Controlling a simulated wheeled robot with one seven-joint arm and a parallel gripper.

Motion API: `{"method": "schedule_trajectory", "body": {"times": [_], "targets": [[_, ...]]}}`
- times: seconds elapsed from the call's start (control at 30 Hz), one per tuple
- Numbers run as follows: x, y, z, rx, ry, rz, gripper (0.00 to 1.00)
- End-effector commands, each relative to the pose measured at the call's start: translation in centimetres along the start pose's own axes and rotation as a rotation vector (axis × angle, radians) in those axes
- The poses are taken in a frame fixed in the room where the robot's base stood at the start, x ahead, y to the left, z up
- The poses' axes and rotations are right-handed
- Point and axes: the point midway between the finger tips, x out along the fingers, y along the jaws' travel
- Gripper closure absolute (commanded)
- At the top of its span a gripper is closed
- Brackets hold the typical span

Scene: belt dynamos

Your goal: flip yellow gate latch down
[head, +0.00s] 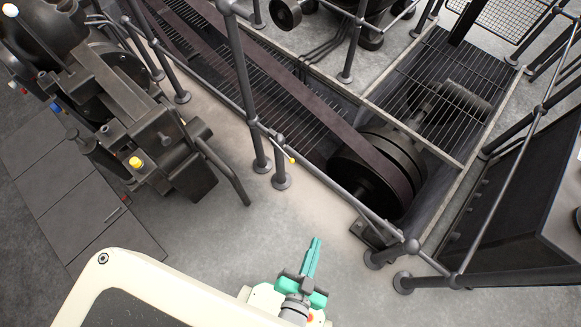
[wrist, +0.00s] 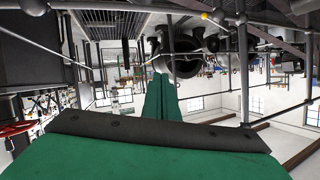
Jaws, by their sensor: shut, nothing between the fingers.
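The yellow gate latch (head: 292,160) shows in the head view as a small yellow tip on a thin lever, beside a short dark rail post. Its exact tilt is hard to tell at this size. A small yellow knob (wrist: 204,15), seemingly the latch, shows near the top of the wrist view, right of the fingertips. My gripper (head: 316,241) has green fingers pressed together and empty. It is at the bottom middle of the head view, below the latch in the picture and apart from it. In the wrist view the fingers (wrist: 160,78) point away from the camera.
Dark railings (head: 245,80) surround a pit with a belt (head: 300,95) and large pulley (head: 370,180). A dark machine (head: 130,110) with another yellow knob (head: 136,162) stands left. Bare concrete floor (head: 240,225) lies between my gripper and the railing.

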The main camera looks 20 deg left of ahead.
Motion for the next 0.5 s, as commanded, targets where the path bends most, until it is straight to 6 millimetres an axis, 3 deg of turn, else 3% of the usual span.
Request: {"method": "schedule_trajectory", "body": {"times": [0.03, 0.23, 0.5], "targets": [[2.2, 0.2, 1.4, 0.056, -0.024, -0.012, 1.00], [9.8, -0.1, 6.5, 0.293, -0.152, -0.067, 1.00], [19.2, -4.3, 9.6, 0.584, -0.320, -0.196, 1.00]]}}
